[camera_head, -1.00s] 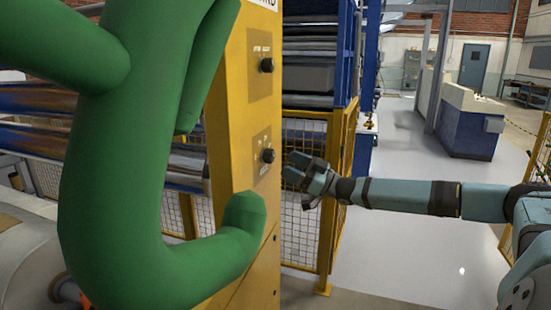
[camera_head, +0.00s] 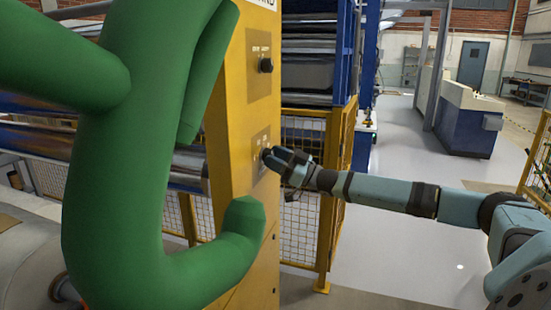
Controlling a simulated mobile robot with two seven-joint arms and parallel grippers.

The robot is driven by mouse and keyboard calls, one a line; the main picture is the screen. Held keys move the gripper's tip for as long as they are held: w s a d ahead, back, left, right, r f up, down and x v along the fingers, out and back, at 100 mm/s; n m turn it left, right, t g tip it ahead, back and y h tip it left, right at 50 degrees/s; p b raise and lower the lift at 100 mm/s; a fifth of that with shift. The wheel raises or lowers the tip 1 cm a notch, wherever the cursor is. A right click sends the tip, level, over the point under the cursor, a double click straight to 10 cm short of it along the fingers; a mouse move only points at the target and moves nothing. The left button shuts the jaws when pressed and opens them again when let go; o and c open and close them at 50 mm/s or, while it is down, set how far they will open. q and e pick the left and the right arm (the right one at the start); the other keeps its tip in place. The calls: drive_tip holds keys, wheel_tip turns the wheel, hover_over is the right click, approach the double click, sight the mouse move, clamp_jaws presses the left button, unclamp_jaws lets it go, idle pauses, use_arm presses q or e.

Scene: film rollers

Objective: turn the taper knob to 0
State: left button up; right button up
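Two dark round knobs sit on brown plates on the side of a yellow post (camera_head: 233,110). The upper knob (camera_head: 266,65) is in clear view. The lower knob (camera_head: 265,154) is mostly hidden behind the fingers of my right gripper (camera_head: 275,157). The plate lettering is too small to read, so I cannot tell which is the taper knob or its setting. The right gripper's fingertips are at the lower knob, and the arm reaches in from the right. I cannot tell whether the fingers grip the knob. My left gripper is not in view.
A large green pipe-like shape (camera_head: 130,150) fills the left and curves in front of the post's lower part. A yellow mesh fence (camera_head: 300,190) stands behind the gripper. Metal rollers (camera_head: 308,75) lie behind the post. Open grey floor (camera_head: 410,245) is at the right.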

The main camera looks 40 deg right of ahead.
drive_tip(key=shift+c, duration=0.5)
drive_tip(key=shift+n+y, duration=0.4)
drive_tip(key=shift+n, duration=0.1)
drive_tip(key=n+g, duration=0.1)
drive_tip(key=n, duration=0.3)
drive_tip(key=n+g+y, duration=0.1)
drive_tip(key=n+g, duration=0.1)
drive_tip(key=n, duration=0.2)
drive_tip(key=n+g+y, duration=0.1)
drive_tip(key=n+g, duration=0.1)
drive_tip(key=n, duration=0.2)
drive_tip(key=shift+w+d, duration=0.1)
drive_tip(key=shift+n+g, duration=0.3)
drive_tip(key=o, duration=0.9)
drive_tip(key=shift+r, duration=0.1)
